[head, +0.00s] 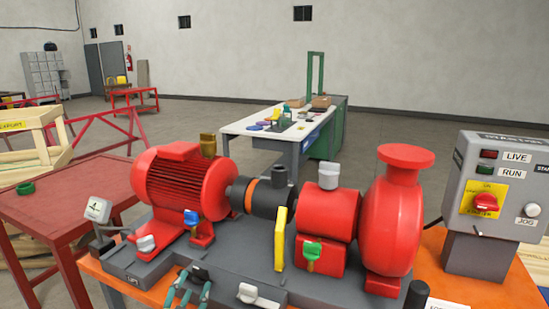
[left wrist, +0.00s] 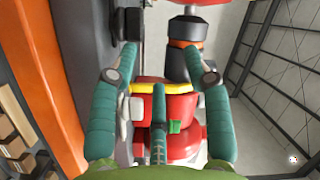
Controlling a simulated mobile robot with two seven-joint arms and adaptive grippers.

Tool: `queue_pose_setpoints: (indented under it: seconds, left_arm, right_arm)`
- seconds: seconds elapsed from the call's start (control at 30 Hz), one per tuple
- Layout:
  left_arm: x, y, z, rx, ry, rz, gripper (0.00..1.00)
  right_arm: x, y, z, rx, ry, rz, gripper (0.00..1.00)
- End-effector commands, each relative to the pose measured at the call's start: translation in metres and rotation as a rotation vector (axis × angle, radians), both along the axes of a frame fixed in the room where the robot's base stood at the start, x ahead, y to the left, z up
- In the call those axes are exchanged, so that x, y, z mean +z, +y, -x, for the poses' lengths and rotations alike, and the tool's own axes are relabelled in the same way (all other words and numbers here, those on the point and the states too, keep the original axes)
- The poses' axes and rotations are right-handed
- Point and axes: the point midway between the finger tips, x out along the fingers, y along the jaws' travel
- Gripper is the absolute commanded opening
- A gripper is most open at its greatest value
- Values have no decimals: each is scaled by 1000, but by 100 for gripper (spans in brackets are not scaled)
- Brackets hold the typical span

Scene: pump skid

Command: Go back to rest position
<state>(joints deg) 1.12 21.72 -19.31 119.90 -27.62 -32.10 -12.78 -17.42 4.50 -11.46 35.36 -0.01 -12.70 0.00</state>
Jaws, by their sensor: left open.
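My left gripper (head: 192,286) shows at the bottom of the head view, in front of the pump skid's grey base plate (head: 135,262). Its teal fingers are spread with nothing between them. In the left wrist view the open gripper (left wrist: 160,62) faces the skid, with the red pump parts (left wrist: 183,140) and a yellow handle (left wrist: 146,87) visible beyond the fingers. Contact with the skid cannot be told. The red motor (head: 180,185), dark coupling (head: 262,196) and red pump (head: 392,225) stand in a row on the base. My right gripper is not in view.
A grey control box (head: 495,195) with a red switch stands at the right. A red table (head: 75,200) with a green ring (head: 25,188) stands at the left. A white-topped workbench (head: 262,122) is behind, with open floor around it.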

Motion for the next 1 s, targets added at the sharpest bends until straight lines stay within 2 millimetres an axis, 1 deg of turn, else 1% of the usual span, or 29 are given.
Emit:
queue_pose_setpoints:
  seconds: [0.03,0.07,0.1,0.17,0.2,0.3,0.4,0.5,0.67,0.7,0.77,0.83,1.0]
  left_arm:
    - [-35,10,22,71,143,117,49]
    - [-53,16,35,112,223,175,49]
    - [-76,22,54,165,325,249,49]
    - [-107,27,84,237,470,342,49]
    - [-124,29,102,278,553,392,49]
    - [-154,30,146,360,726,488,49]
    - [-174,29,183,424,860,552,49]
    - [-188,27,216,477,975,604,49]
    - [-201,21,265,550,1137,667,49]
    - [-204,20,277,569,1176,678,49]
    - [-206,17,295,595,1234,698,49]
    - [-223,17,289,597,1238,692,49]
    - [-262,16,283,602,1253,684,49]
  right_arm:
    - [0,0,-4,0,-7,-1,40]
    - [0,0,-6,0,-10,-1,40]
    - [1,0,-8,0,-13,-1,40]
    - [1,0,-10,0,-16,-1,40]
    - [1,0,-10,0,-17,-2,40]
    - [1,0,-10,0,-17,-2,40]
    - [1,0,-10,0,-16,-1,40]
    - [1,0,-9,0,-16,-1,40]
    - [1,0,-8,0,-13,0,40]
    - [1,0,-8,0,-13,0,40]
    - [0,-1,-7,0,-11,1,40]
    - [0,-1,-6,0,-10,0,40]
    - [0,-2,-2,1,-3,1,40]
